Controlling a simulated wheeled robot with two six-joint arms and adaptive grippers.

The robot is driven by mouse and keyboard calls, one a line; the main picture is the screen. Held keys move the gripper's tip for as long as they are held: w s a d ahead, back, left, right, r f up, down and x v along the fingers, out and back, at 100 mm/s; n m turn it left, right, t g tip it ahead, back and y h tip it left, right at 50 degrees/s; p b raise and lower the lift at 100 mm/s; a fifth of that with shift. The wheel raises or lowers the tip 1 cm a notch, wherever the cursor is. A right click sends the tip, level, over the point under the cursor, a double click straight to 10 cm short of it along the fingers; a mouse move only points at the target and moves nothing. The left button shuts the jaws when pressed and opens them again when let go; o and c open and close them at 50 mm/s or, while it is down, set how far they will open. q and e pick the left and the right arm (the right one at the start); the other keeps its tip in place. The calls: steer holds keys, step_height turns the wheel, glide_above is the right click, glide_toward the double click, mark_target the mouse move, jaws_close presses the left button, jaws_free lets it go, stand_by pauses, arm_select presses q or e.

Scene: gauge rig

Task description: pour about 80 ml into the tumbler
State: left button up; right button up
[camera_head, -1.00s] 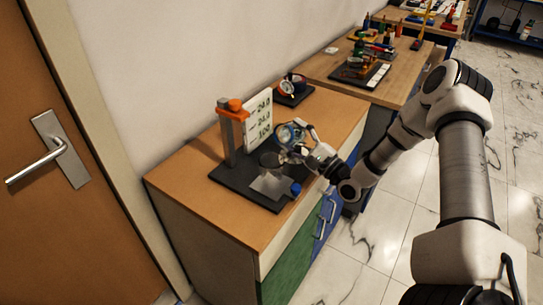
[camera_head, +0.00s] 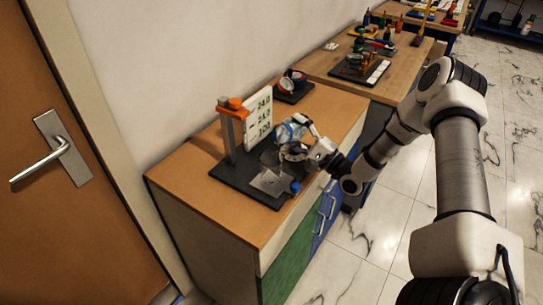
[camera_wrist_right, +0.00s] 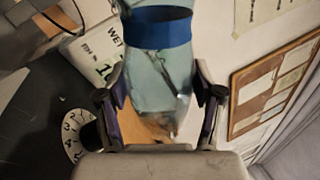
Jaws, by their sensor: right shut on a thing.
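My right gripper (camera_head: 309,151) is shut on a clear bluish vessel (camera_head: 288,133). In the right wrist view the vessel, with its dark blue band (camera_wrist_right: 158,27), sits between the two fingers (camera_wrist_right: 160,108). It looks tilted in the head view, above the black base (camera_head: 232,178) of the gauge rig. A faint clear round shape (camera_head: 269,158), which may be the tumbler, stands on the base just below and left of the vessel. I cannot tell the liquid level or whether anything is flowing. My left gripper is not in view.
An orange-topped grey post (camera_head: 229,130) and a white number board (camera_head: 258,119) stand close behind the vessel. A blue knob (camera_head: 295,187) is at the base's front. A round gauge (camera_head: 285,84) stands farther back. The cabinet top's front left (camera_head: 185,178) is clear.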

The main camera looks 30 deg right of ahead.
steer(key=shift+a+r+n+y+p, duration=0.3)
steer(key=shift+r+n+y, duration=0.15)
steer(key=shift+n, duration=0.35)
stand_by(0.9)
steer(key=shift+d+r+n+p, duration=0.15)
steer(key=shift+r+n+p, duration=0.2)
steer(key=shift+n, duration=0.35)
stand_by(0.8)
steer(key=f+m+b, duration=0.1)
steer(key=m, duration=0.1)
steer(key=f+m+h+b, duration=0.1)
steer(key=f+m+b, duration=0.1)
steer(key=shift+d+f+b, duration=0.25)
steer(key=shift+d+b, duration=0.05)
steer(key=shift+d, duration=0.1)
steer(key=shift+w+r+m+h, duration=0.1)
steer(key=shift+r+m+h, duration=0.2)
steer(key=shift+m, duration=0.3)
steer(key=shift+r+m+p, duration=0.1)
steer(key=shift+m+p, duration=0.2)
steer(key=shift+m, duration=0.2)
steer(key=shift+a+m+h, duration=0.15)
steer(key=shift+m+h, duration=0.2)
steer(key=shift+m, duration=0.15)
steer(key=shift+r, duration=0.2)
steer(key=shift+f, duration=0.1)
